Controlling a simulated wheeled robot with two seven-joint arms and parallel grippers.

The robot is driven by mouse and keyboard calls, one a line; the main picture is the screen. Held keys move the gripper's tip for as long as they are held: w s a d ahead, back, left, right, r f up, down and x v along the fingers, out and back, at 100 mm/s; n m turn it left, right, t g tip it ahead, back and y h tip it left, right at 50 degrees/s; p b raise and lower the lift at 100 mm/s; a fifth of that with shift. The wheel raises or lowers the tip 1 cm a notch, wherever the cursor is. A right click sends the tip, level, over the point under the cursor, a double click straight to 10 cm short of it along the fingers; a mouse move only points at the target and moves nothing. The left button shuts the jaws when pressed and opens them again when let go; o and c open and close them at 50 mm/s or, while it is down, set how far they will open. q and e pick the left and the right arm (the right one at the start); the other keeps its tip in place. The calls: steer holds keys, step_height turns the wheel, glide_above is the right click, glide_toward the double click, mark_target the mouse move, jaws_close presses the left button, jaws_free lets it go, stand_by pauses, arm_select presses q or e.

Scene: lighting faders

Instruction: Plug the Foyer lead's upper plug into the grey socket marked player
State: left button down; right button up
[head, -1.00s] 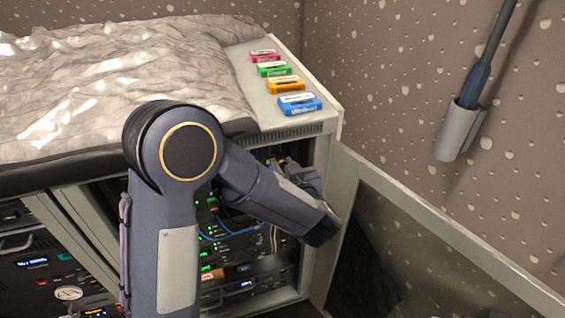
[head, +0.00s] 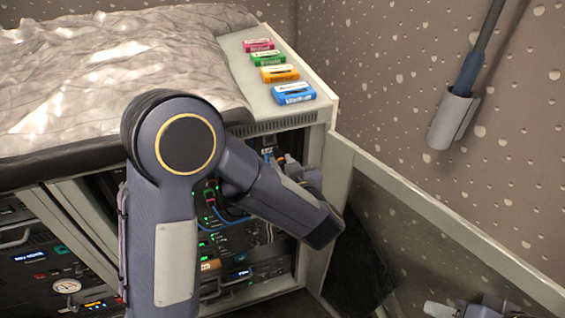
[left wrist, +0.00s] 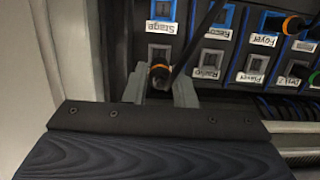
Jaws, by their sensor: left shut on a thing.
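My left gripper (left wrist: 160,92) is shut on a plug with an orange ring (left wrist: 160,74), in front of the leftmost grey socket (left wrist: 160,51). I cannot tell whether the plug is in that socket; the gripper hides its label. A dark lead (left wrist: 197,38) crosses the panel by the plug. The grey player socket (left wrist: 257,64) looks empty, two sockets to the right, its label upside down. Another orange-ringed plug (left wrist: 294,25) is by the blue Foyer socket (left wrist: 273,21). In the head view the left gripper (head: 296,172) is partly hidden inside the rack.
The rack's right side post (head: 322,215) and open door (head: 420,215) flank the left arm. Pink, green, orange and blue labelled boxes (head: 294,93) lie on top beside a crumpled cover (head: 110,70). Part of my right arm shows at the lower right.

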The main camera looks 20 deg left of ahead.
mark_target(282, 166)
arm_select(q)
steer(key=shift+f+v, duration=0.15)
steer(key=shift+v, duration=0.7)
steer(key=shift+f+v, duration=0.15)
steer(key=shift+v, duration=0.75)
steer(key=shift+s, duration=0.1)
steer(key=s+a, duration=0.9)
steer(key=a, duration=0.5)
steer(key=shift+s+p, duration=0.2)
steer(key=shift+p, duration=0.2)
steer(key=shift+w+a, duration=0.35)
steer(key=shift+w, duration=0.2)
steer(key=shift+r+x, duration=0.25)
steer(key=shift+x, duration=1.05)
steer(key=shift+r+x, duration=0.2)
steer(key=shift+x, duration=1.1)
steer(key=shift+x, duration=1.1)
